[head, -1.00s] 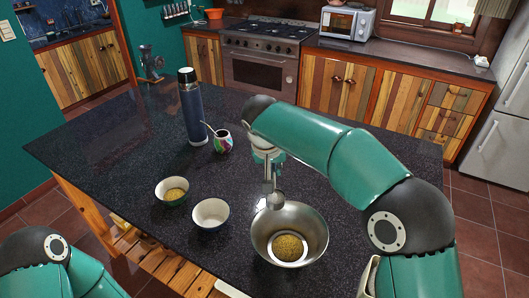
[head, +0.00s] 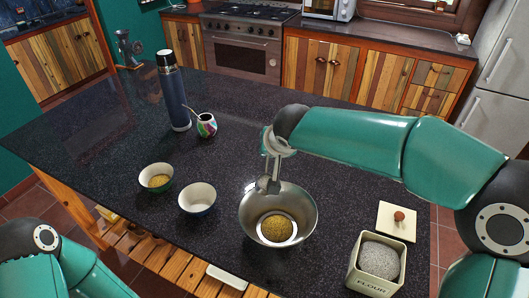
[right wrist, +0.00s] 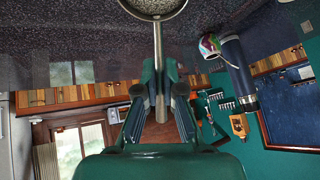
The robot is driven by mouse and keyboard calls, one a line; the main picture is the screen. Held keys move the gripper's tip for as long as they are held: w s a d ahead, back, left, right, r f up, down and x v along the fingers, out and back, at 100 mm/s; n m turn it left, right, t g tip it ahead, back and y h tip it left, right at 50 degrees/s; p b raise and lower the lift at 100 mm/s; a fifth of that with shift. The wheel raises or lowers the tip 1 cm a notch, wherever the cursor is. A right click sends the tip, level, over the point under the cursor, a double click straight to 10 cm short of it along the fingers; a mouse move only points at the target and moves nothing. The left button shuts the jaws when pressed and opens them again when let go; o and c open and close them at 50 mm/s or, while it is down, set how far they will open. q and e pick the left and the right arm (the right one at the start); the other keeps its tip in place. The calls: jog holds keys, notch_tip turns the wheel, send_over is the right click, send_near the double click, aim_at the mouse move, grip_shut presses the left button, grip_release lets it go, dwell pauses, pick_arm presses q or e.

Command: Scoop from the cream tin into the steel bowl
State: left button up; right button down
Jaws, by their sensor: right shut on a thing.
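The cream tin (head: 372,281), labelled FLOUR, stands open at the lower right of the head view, filled with pale grainy stuff (head: 379,260). The steel bowl (head: 251,208) stands left of it, with yellow grains (head: 278,228) in its bottom. My right gripper (head: 270,172) is above the bowl's far rim. It is shut on the handle of a metal scoop (right wrist: 158,60). My left gripper is out of view.
A square lid (head: 397,221) with a brown knob lies behind the tin. Left of the steel bowl are a white-lined bowl (head: 197,198) and a bowl of yellow grains (head: 156,178). A flask (head: 173,95) and patterned cup (head: 206,125) stand farther back.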

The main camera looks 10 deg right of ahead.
jog(key=s+d+m+t+y+b, duration=0.4)
jog(key=t+b, duration=0.7)
jog(key=b, duration=2.3)
jog(key=shift+s+d+f+y, duration=0.35)
jog(key=shift+s+d+y, duration=0.85)
jog(key=shift+s+d, duration=0.35)
dwell(2.1)
jog(key=shift+s+a+t, duration=0.1)
jog(key=shift+t, duration=0.2)
dwell(0.3)
